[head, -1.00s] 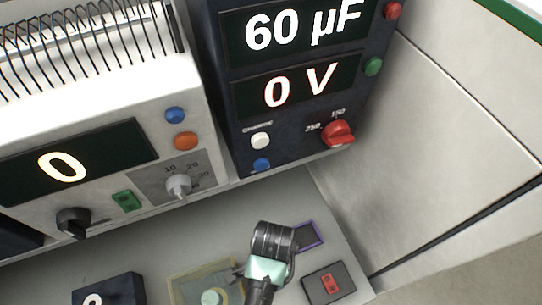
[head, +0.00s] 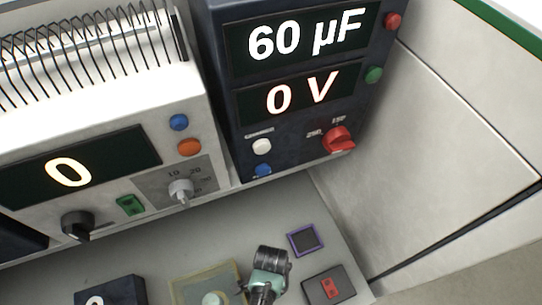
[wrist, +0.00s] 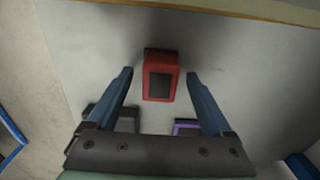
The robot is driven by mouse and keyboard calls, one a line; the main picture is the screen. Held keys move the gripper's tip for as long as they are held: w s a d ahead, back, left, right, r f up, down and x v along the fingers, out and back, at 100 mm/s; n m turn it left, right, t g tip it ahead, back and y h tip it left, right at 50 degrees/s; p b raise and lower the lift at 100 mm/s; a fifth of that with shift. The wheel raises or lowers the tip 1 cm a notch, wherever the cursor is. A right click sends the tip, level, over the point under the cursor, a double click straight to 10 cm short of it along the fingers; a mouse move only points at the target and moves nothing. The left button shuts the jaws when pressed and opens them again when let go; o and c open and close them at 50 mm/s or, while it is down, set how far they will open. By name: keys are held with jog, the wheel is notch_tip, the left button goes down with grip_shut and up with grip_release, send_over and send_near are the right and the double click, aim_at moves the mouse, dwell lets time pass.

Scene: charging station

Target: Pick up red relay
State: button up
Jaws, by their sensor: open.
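The red relay (wrist: 160,75) is a small red block with a dark rectangular face. In the wrist view it lies on the pale grey surface, between the two finger lines. My gripper (wrist: 160,73) is open, with clear gaps on both sides of the relay and nothing held. The picture does not clearly show how far the fingertips are above it. In the head view my gripper (head: 266,283) is at the bottom centre, over the bench, with its fingers hidden. I cannot make out the relay in the head view.
A purple-rimmed square (head: 305,239) and a dark box with a red switch (head: 328,288) sit right of my gripper. A yellowish tray (head: 205,280) and a dark display box (head: 110,290) sit left. The instrument panel (head: 295,150) stands behind, a side wall at right.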

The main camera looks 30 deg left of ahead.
jog(key=shift+f, duration=0.1)
grip_shut()
dwell(0.4)
